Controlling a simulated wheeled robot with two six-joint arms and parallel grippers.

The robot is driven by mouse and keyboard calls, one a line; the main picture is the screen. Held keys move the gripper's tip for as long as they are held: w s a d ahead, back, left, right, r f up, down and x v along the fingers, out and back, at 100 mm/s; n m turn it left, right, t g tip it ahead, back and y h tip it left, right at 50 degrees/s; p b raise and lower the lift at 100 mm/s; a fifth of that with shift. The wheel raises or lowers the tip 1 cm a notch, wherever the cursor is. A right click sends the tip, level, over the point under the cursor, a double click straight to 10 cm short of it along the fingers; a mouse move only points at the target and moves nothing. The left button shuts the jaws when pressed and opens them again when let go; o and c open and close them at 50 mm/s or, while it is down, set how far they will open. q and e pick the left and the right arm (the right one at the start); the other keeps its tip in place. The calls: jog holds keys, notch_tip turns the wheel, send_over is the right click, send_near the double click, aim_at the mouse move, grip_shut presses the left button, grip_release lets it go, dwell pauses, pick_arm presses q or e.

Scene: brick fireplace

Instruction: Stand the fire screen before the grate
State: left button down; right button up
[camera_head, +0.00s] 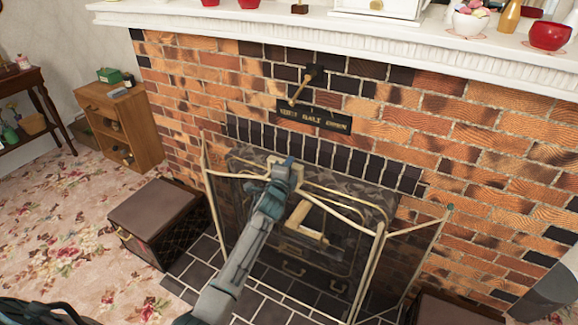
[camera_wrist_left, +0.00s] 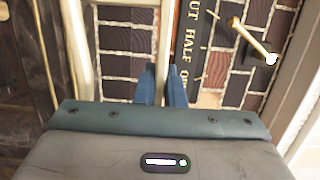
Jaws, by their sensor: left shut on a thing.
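The fire screen (camera_head: 369,268), with a brass-coloured frame, dark see-through mesh and angled side panels, is upright in front of the fireplace opening. My left gripper (camera_head: 282,170) is at its top, shut on the screen near the upper rail. In the left wrist view, the gripper's blue-grey fingers (camera_wrist_left: 166,85) are close together beside pale frame bars (camera_wrist_left: 129,40). The grate area shows only dimly through the mesh, partly hidden by my left arm. I cannot tell whether the screen's feet touch the hearth. My right gripper does not show.
Dark hearth tiles (camera_head: 196,265) lie below. A brown-topped box (camera_head: 153,211) stands left of the screen; another box (camera_head: 450,308) is at lower right. A wooden cabinet (camera_head: 130,125) stands farther left. The white mantelpiece (camera_head: 300,32) juts out above, bearing bowls. Floral carpet is clear at left.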

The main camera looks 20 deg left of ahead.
pick_arm(q)
jog(key=shift+r, duration=0.35)
jog(key=c, duration=1.5)
grip_release()
jog(key=shift+s, duration=0.15)
jog(key=o, duration=0.4)
jog(key=shift+s+f, duration=0.1)
jog(key=shift+f, duration=0.3)
jog(key=shift+r, duration=0.15)
jog(key=shift+s+d+p, duration=0.15)
jog(key=shift+s+p, duration=0.15)
jog(key=shift+s, duration=0.4)
jog(key=shift+s+d+p, duration=0.1)
jog(key=shift+s+p, duration=0.2)
jog(key=shift+s, duration=0.4)
jog(key=shift+s+d+p, duration=0.15)
jog(key=shift+s+p, duration=0.1)
jog(key=shift+s, duration=1.1)
jog(key=shift+s+d+p, duration=0.2)
jog(key=shift+s+p, duration=0.1)
jog(key=shift+s, duration=1)
jog(key=shift+s+d+p, duration=0.15)
jog(key=shift+s+p, duration=0.1)
jog(key=shift+s, duration=1.1)
